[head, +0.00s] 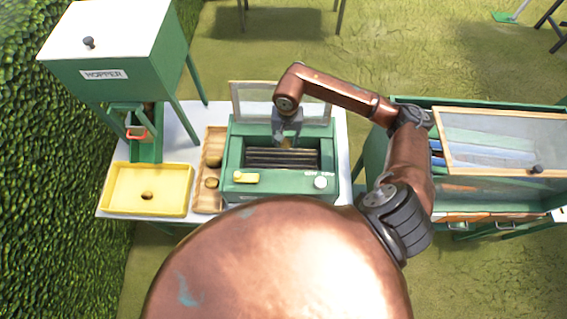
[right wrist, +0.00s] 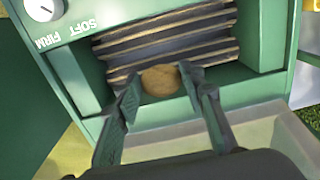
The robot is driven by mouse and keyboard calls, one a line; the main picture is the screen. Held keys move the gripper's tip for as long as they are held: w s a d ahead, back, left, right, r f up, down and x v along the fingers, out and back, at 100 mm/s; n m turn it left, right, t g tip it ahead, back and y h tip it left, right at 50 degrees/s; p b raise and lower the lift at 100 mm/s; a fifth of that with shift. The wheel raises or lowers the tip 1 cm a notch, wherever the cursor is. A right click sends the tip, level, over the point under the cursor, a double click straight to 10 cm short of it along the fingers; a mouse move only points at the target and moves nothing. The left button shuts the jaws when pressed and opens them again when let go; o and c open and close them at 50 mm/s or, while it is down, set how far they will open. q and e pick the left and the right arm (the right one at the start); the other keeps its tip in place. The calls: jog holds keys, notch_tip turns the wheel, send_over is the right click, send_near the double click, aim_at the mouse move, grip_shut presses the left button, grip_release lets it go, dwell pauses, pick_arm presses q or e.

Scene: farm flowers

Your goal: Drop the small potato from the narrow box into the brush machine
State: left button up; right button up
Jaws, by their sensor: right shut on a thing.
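The green brush machine (head: 235,158) stands on the white table, its top open over a row of dark brushes, which also show in the right wrist view (right wrist: 170,42). My right gripper (head: 287,138) is over the machine's opening. In the right wrist view my right gripper (right wrist: 160,84) is shut on a small brown potato (right wrist: 160,80), held above or at the near edge of the brushes; the exact height is unclear. The narrow wooden box (head: 208,195) is left of the machine, with several brown potatoes in it. My left gripper is not in view.
A yellow tray (head: 120,204) with one potato (head: 147,195) lies at the table's left. A green hopper (head: 120,58) stands behind it. The machine's clear lid (head: 248,101) is raised at the back. A green cabinet (head: 480,185) stands to the right.

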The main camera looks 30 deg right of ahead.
jog(key=shift+f+b, duration=0.7)
jog(key=shift+f, duration=2.25)
jog(key=o, duration=1.2)
notch_tip(320, 180, up, 12)
jog(key=shift+d, duration=0.15)
